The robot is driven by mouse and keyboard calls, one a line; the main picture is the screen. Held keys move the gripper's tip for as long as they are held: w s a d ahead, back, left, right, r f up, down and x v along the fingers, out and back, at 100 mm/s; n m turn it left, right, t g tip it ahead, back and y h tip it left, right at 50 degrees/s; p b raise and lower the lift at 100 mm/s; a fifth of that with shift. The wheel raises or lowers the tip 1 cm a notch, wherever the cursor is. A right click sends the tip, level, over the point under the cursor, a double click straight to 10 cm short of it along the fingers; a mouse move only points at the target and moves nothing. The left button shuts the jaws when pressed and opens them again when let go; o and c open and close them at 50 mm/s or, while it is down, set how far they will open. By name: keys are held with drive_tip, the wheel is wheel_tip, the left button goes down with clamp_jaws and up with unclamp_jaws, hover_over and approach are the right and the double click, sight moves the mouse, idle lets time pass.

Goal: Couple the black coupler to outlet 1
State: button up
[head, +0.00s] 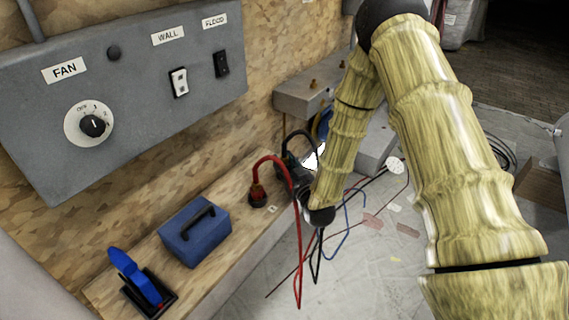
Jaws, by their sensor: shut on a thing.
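My gripper (296,183) is at the end of the yellowish arm, low over the far end of the wooden bench. It is small, dark and partly hidden by my wrist. It is shut on a dark piece with a black cable (291,136) looping up from it, which looks like the black coupler. The coupler's own outline blends with the dark fingers, so its tilt is unclear. A grey box (299,97) with small brass-coloured fittings (313,84) stands behind on the wall side. I cannot read any outlet number, so I cannot tell which is outlet 1.
A red coupler (258,195) with a looping red cable sits on the bench (222,258), left of my gripper. A blue case (195,232) and a blue-handled device (142,281) are nearer. A grey switch panel (130,90) hangs above. Loose cables and scraps lie on the sheeted floor (390,270).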

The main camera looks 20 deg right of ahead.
sight(284, 143)
drive_tip(key=shift+r, duration=0.15)
clamp_jaws()
drive_tip(key=shift+r+p, duration=1.2)
drive_tip(key=shift+r, duration=0.9)
drive_tip(key=shift+r, duration=0.1)
drive_tip(key=shift+r+p, duration=1)
drive_tip(key=shift+r, duration=0.95)
drive_tip(key=o, duration=0.5)
unclamp_jaws()
drive_tip(key=c, duration=0.4)
drive_tip(key=shift+c, duration=0.2)
